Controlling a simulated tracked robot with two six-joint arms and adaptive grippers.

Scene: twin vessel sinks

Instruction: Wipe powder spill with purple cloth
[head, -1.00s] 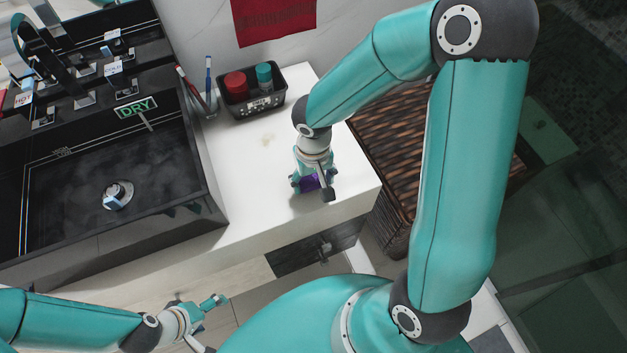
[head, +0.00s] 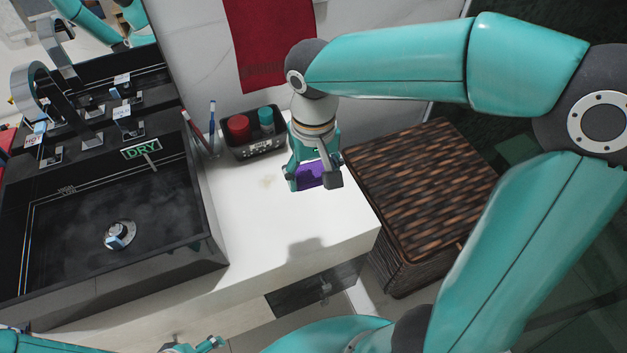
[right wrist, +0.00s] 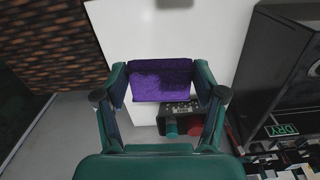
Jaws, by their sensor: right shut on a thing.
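The purple cloth (head: 310,176) is held between the fingers of my right gripper (head: 313,182), raised above the white counter, with a shadow below it. In the right wrist view the cloth (right wrist: 161,80) spans the gap between both fingers. The powder spill (head: 267,181) is a faint pale yellowish smudge on the counter, left of the gripper. I cannot make out the spill in the right wrist view. My left gripper (head: 208,343) shows only in part at the bottom edge of the head view, and its jaws are unclear.
A black basket (head: 255,146) with a red-capped and a teal-capped jar stands behind the spill. A cup with toothbrushes (head: 212,140) is beside it. The black sink (head: 110,215) borders the counter on the left, a wicker hamper (head: 425,185) on the right. The counter's front is clear.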

